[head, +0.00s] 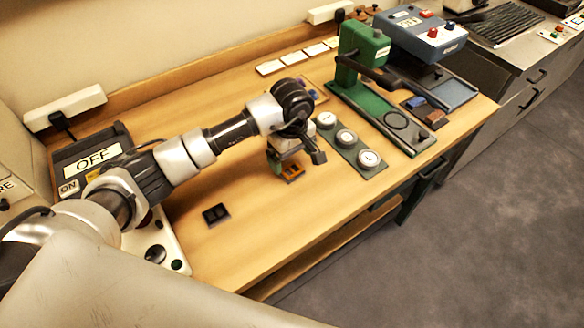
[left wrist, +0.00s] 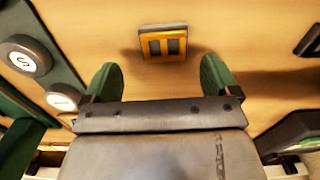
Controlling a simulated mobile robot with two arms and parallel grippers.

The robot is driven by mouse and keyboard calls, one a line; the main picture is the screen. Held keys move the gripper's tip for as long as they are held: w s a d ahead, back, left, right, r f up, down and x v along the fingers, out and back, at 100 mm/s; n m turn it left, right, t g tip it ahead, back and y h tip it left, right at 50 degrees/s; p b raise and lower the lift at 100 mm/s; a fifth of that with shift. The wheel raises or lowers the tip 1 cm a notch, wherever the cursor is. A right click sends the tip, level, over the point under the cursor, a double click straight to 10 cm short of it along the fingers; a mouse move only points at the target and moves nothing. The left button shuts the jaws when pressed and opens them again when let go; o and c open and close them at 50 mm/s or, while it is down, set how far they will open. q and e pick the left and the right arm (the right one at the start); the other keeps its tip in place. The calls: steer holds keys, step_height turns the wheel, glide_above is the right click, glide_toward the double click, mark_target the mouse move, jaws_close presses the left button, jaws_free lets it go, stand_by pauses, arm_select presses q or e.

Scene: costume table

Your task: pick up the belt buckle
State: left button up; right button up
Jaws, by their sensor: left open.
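The belt buckle (head: 291,171), an orange-brown rectangular frame with two dark slots, lies flat on the wooden table. It also shows in the left wrist view (left wrist: 163,43), at the upper middle. My left gripper (head: 291,152) is over it in the head view and hides part of it. In the left wrist view, the two green fingertips (left wrist: 161,78) are spread wide, with only bare table between them. The buckle lies just beyond the fingertips, roughly centred on the gap, and they appear not to touch it. My right gripper is not in view.
A small black slotted piece (head: 215,214) lies nearer on the table (head: 255,225). A strip of white round dials (head: 345,138) is right of the buckle. A green press (head: 365,55) and a blue box (head: 425,38) stand farther back. An OFF-labelled box (head: 92,157) is at left.

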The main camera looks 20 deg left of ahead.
mark_target(290, 168)
arm_select(q)
steer(key=f, duration=0.2)
steer(key=f+p, duration=0.1)
steer(key=shift+s+a+f, duration=0.15)
steer(key=shift+s, duration=0.1)
steer(key=shift+f, duration=0.2)
steer(key=shift+w, duration=0.1)
steer(key=c, duration=0.9)
steer(key=shift+c, duration=0.6)
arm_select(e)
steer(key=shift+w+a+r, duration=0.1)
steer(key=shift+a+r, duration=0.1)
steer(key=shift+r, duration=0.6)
